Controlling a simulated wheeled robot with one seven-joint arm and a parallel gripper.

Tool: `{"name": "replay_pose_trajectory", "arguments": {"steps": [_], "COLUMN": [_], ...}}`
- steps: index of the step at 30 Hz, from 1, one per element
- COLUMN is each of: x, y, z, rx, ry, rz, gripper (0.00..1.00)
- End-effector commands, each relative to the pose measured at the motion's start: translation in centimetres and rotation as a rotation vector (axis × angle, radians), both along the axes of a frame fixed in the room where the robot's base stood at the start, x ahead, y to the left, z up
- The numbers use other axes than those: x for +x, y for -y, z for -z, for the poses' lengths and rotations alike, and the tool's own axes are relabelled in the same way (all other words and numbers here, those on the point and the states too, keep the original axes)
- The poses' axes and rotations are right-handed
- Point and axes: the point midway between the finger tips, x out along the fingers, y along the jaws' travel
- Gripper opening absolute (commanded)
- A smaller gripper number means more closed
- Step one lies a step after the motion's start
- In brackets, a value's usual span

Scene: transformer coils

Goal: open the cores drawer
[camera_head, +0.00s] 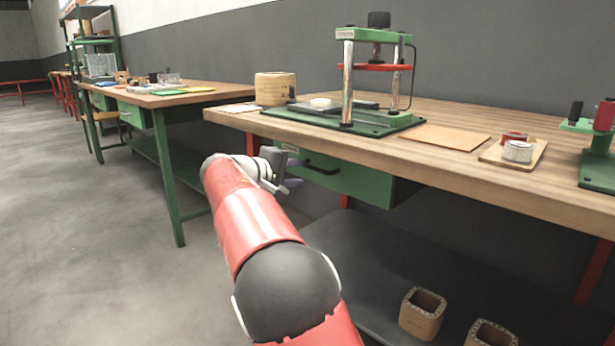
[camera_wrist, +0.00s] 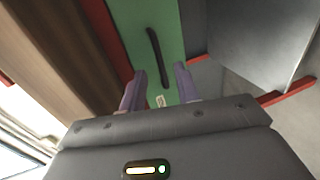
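A green drawer (camera_head: 350,181) hangs under the wooden workbench, and its front looks closed. It has a dark bar handle (camera_head: 321,169). In the wrist view the green drawer front (camera_wrist: 132,22) fills the top middle, with the handle (camera_wrist: 158,57) running lengthwise ahead of the fingers. A small pale label (camera_wrist: 160,101) shows on the front between the fingers. My gripper (camera_head: 294,173) is at the drawer's left end in the head view.
The workbench top (camera_head: 470,180) overhangs the drawer and carries a green press (camera_head: 375,35) and a coil tray (camera_head: 535,155). A dark lower shelf (camera_head: 350,245) holds wooden cores (camera_head: 422,313). Floor (camera_head: 100,210) is clear at left, beside another green-legged bench (camera_head: 172,180).

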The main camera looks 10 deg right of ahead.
Motion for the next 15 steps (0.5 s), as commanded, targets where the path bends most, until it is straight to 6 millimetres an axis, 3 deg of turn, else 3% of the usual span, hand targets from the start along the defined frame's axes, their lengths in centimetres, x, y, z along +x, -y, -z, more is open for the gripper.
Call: {"name": "replay_pose_trajectory", "arguments": {"steps": [2, 5, 15], "x": [0.6, 1.1, 4.0], "y": [-1.1, -1.0, 3.2], "z": [0.3, 0.3, 1.3], "rx": [-0.036, -0.052, -0.049], "ry": [0.013, 0.019, 0.018], "rz": [-0.009, -0.01, -0.008], "gripper": [0.32, 0.32, 0.32]}}
